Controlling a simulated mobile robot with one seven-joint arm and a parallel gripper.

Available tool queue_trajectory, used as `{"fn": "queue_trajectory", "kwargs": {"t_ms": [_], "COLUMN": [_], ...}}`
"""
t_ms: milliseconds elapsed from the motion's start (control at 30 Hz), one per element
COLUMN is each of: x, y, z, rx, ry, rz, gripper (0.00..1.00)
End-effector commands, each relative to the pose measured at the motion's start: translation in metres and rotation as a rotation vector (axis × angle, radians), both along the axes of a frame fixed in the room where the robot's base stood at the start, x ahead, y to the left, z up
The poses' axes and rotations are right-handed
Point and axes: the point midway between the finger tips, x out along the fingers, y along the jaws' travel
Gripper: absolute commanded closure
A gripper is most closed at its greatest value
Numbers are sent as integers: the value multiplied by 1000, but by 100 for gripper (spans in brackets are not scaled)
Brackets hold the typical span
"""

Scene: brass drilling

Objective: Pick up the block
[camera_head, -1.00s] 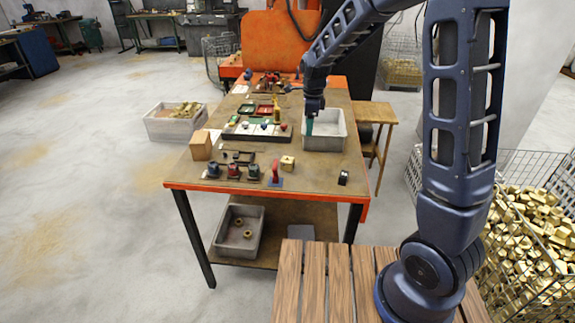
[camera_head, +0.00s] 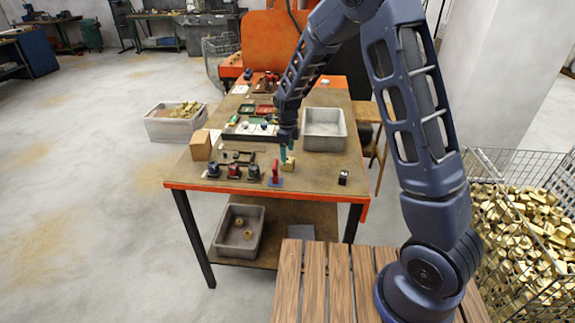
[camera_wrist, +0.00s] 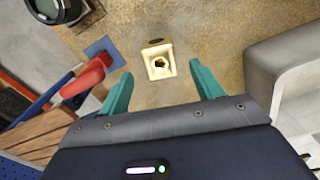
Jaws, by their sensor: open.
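The block is a small brass piece with a dark round hole in its top. It lies on the worktable (camera_head: 315,185), and in the head view the block (camera_head: 289,167) sits right of the red clamp. In the wrist view the block (camera_wrist: 160,64) lies beyond the fingertips, between their lines. My gripper (camera_head: 285,153) is above the block, its teal fingers pointing down. In the wrist view my gripper (camera_wrist: 163,78) is open, with nothing between its fingers. The fingers appear apart from the block.
A red-handled piece on a blue base (camera_head: 275,179) stands close to the left of the block. A grey bin (camera_head: 324,143) is behind right. A small black object (camera_head: 343,178) lies right. Several dark fixtures (camera_head: 233,172) stand left. The front right tabletop is mostly clear.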

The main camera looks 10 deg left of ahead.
Motion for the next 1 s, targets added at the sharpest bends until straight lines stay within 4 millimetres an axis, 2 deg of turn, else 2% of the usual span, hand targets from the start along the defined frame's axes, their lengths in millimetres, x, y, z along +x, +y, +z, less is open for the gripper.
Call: {"fn": "queue_trajectory", "kwargs": {"t_ms": [167,500,733,1000], "x": [0,1,1,1], "y": [-1,-1,0,0], "z": [-11,-51,-52,-52], "rx": [-2,-1,0,0], "ry": [2,1,0,0], "rz": [0,0,0,0], "gripper": [35,35,35,88]}}
